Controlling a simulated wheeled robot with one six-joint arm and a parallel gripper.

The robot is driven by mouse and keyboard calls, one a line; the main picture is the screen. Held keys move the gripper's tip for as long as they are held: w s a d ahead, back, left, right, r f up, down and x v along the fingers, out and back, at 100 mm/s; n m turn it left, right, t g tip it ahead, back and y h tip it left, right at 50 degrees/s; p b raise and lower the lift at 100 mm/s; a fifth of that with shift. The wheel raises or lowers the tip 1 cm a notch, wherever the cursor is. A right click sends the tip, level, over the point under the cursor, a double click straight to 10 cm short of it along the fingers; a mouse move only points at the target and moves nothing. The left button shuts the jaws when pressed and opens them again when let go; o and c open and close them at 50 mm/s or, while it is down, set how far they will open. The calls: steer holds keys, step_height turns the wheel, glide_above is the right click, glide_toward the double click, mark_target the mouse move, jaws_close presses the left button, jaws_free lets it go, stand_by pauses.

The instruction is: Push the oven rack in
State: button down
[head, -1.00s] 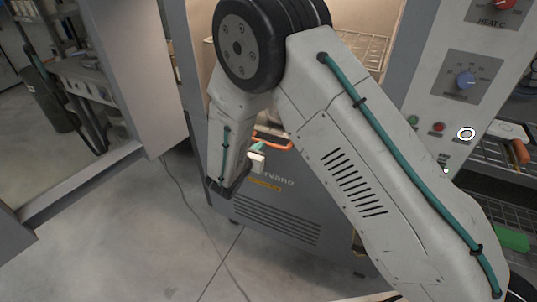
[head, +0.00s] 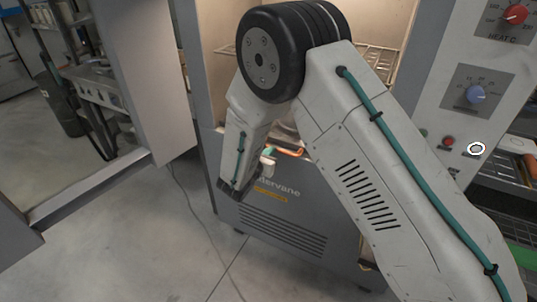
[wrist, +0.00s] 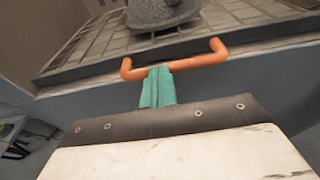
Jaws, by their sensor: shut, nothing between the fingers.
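The oven rack (wrist: 95,45) is a wire grid with an orange handle (wrist: 175,66) along its front, and a dark grey object (wrist: 160,12) rests on it. The handle also shows low in the oven opening in the head view (head: 289,152). My gripper (wrist: 160,70) is shut, its green fingers together, with nothing between them. The fingertips are at the near side of the handle, left of its middle, and look to be against it. Firm contact cannot be told. In the head view my gripper (head: 268,153) is partly hidden by my arm, which also covers much of the rack.
The oven front (head: 285,215) is grey with vents, below a lit, open cavity. Another wire rack (head: 375,65) sits higher inside. A control panel (head: 477,95) with knobs stands to the right. A pale open door panel (head: 150,75) is at the left.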

steer(key=v, duration=1.4)
steer(key=s+d+r+m+g+h, duration=0.1)
steer(key=s+d+r+m+g, duration=0.3)
steer(key=s+d+m+g, duration=0.4)
steer(key=s+d+r+m+g+h, duration=0.1)
steer(key=s+d+r+m+g, duration=0.35)
steer(key=d+m, duration=0.4)
steer(key=s+d+r+m+y, duration=0.5)
steer(key=s+d+r+m, duration=0.1)
steer(key=s, duration=0.3)
steer(key=s+d+r+m+y, duration=0.5)
steer(key=s+d+r+m, duration=0.1)
steer(key=s+r, duration=0.3)
steer(key=shift+s+m, duration=0.4)
steer(key=shift+m, duration=0.25)
steer(key=shift+a+t, duration=0.1)
steer(key=shift+t, duration=0.15)
